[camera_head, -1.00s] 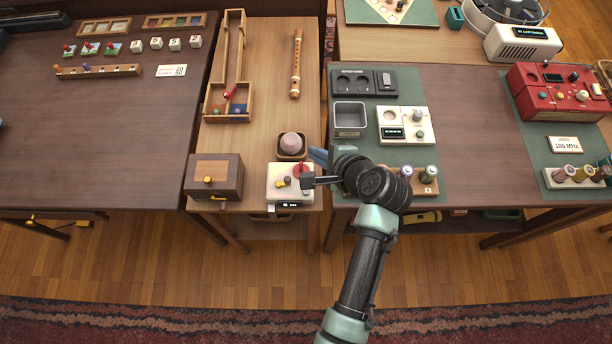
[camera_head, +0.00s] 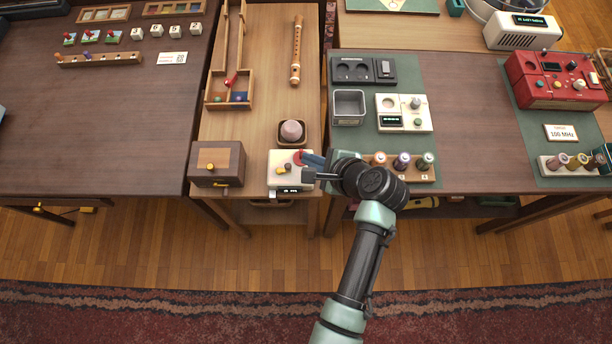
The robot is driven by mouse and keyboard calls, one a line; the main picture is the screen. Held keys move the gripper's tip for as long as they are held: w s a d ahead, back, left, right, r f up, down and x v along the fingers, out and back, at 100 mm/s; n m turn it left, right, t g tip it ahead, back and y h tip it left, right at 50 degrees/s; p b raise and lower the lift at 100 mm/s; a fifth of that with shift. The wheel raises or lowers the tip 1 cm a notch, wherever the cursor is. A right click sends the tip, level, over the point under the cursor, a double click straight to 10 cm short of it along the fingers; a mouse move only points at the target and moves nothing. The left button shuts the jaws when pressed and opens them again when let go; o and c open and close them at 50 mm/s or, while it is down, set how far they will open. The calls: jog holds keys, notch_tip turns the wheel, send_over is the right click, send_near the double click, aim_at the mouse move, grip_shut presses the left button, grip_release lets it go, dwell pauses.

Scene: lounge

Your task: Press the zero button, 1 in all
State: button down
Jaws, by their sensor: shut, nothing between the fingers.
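A small white box (camera_head: 280,182) stands at the front edge of the narrow middle table. It has a red button (camera_head: 299,157) at its back right, a yellow part (camera_head: 287,166) on top and a dark display (camera_head: 288,190) at its front. I cannot read a zero label on it. My gripper (camera_head: 309,174) is shut and empty at the box's right edge, just in front of the red button. Whether it touches the box cannot be told. Another white device (camera_head: 420,107) with a display, a knob and a green button sits on the green mat to the right.
A wooden box (camera_head: 204,178) stands left of the white box, and a brown bowl (camera_head: 284,141) with a pinkish round thing is behind it. A wooden rack (camera_head: 428,176) with several coloured knobs lies beside my wrist. A flute (camera_head: 297,52) lies further back.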

notch_tip(320, 180, down, 6)
jog(key=b, duration=0.6)
jog(key=shift+f, duration=0.25)
jog(key=shift+f+b, duration=0.5)
jog(key=shift+f, duration=0.2)
dwell(0.9)
jog(key=shift+f, duration=0.4)
jog(key=shift+f, duration=0.4)
dwell(0.5)
jog(key=shift+r+p, duration=0.85)
jog(key=shift+p, duration=0.05)
